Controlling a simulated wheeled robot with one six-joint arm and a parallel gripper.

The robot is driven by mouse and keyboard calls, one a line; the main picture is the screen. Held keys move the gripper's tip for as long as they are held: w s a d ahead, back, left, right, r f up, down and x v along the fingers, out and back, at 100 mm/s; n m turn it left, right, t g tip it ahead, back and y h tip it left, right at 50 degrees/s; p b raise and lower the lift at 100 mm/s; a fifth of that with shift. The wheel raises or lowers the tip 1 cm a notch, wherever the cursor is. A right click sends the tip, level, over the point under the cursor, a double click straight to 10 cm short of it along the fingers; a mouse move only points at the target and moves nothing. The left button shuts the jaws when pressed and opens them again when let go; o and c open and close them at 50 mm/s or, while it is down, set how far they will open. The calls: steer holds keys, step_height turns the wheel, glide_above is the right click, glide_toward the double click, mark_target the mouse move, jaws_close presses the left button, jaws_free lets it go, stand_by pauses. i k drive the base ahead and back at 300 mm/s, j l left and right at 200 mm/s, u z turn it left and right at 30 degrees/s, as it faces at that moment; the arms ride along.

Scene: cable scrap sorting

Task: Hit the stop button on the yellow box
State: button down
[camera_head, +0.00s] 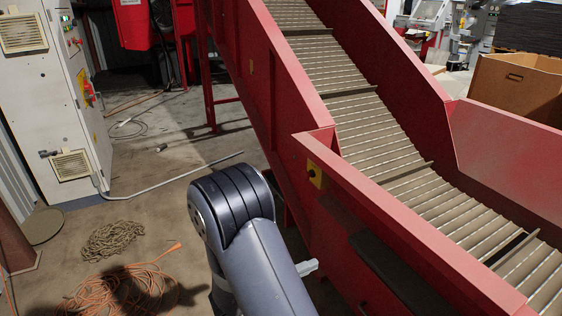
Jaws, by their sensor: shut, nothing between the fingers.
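A small yellow box (316,174) is fixed to the red side wall of the conveyor, right of the picture's middle. A small dark round part shows on its face; its color and markings are too small to tell. My arm rises from the bottom edge, with its dark elbow left of the box. The pale grey tip of my gripper (307,267) shows past the right side of my arm, below the box and apart from it. The rest of my gripper is hidden behind my arm. The visible tip looks shut and empty.
The red conveyor (297,82) with its ribbed belt runs up and away. A grey cabinet (38,95) with a red-and-yellow switch (88,92) stands left. Orange cable (125,290) and a coiled rope (113,239) lie on the floor. A cardboard box (518,92) stands right.

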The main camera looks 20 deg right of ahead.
mark_target(306, 176)
steer(key=i, duration=1.2)
